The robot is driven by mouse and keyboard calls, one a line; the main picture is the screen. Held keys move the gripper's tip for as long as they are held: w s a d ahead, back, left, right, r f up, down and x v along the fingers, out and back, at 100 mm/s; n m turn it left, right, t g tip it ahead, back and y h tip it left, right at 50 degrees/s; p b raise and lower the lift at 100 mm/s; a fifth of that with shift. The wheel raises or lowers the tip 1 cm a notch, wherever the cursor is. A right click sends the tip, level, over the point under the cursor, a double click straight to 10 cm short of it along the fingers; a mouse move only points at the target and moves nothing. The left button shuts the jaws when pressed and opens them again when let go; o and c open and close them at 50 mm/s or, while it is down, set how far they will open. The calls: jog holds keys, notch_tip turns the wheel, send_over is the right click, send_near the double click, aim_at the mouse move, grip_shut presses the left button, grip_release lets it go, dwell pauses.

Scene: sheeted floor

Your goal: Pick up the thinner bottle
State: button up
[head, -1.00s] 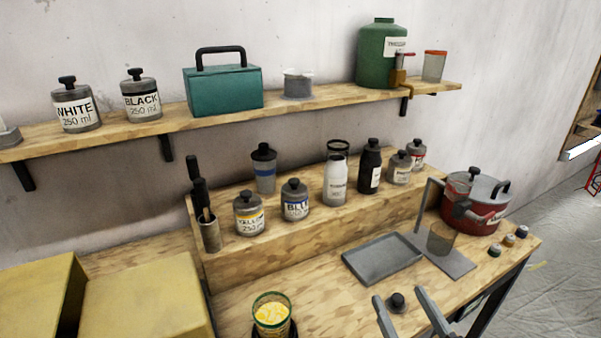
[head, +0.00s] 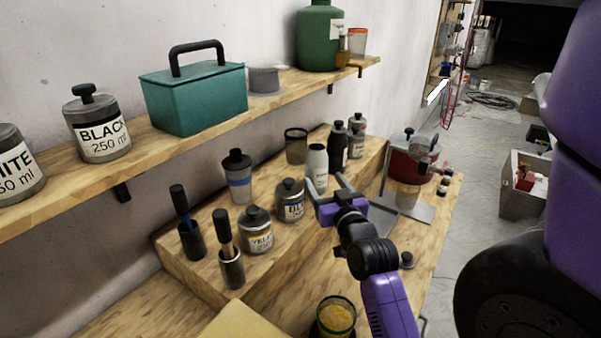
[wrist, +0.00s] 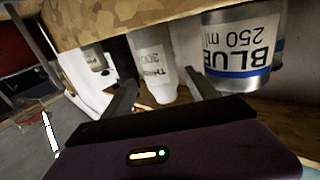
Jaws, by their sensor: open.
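The thinner bottle (head: 317,162) is pale, with a narrow top. It stands upright on the raised wooden step, between the BLUE jar and a black bottle. It shows upside down in the wrist view (wrist: 152,58), with part of its label readable. My gripper (head: 325,181) is open and empty, in front of the bottle. In the wrist view my gripper (wrist: 160,78) has its fingertips to either side of the bottle in the picture. I cannot tell whether the bottle is inside the jaws or just beyond them.
The BLUE jar (head: 289,201) stands close to the left finger. The black bottle (head: 338,147) is just behind on the right. The upper shelf (head: 200,136) runs above.

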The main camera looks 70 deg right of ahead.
aim_at(320, 174)
jog(key=shift+f, duration=0.15)
jog(key=x, duration=0.2)
jog(key=p+x, duration=0.1)
jog(key=x, duration=0.1)
jog(key=p+x, duration=0.1)
jog(key=x, duration=0.1)
jog(key=shift+w+d+r, duration=0.1)
jog(key=shift+d+r, duration=0.15)
jog(key=shift+d, duration=0.1)
jog(key=shift+w+d+f+p, duration=0.15)
jog(key=shift+w+d+p, duration=0.15)
jog(key=shift+d, duration=0.1)
grip_shut()
